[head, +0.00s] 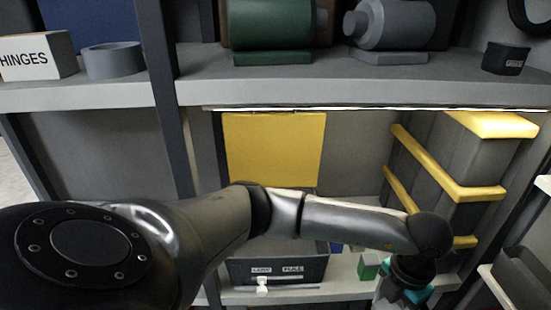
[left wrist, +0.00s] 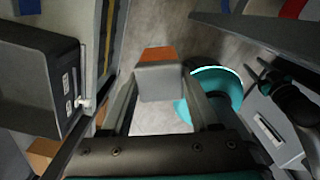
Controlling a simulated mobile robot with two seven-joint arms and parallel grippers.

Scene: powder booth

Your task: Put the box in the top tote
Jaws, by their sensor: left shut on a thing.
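My left gripper (left wrist: 159,80) is shut on a small box (left wrist: 160,85) with a pale grey face and an orange face. The two fingers grip its sides, and it is clear of the floor in the left wrist view. In the head view my left arm crosses from the left, and its wrist end hangs low at the right, partly cut off by the bottom edge; the box is hidden there. A stack of grey containers with yellow bands (head: 445,170) stands at the right under the shelf; I cannot tell surely whether these are the totes.
A grey shelf (head: 340,92) runs above the wrist. A dark labelled bin (head: 300,283) stands below, and shows at left in the left wrist view (left wrist: 30,80). A green block (head: 368,266) sits beside the wrist. A yellow panel (head: 273,150) hangs behind.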

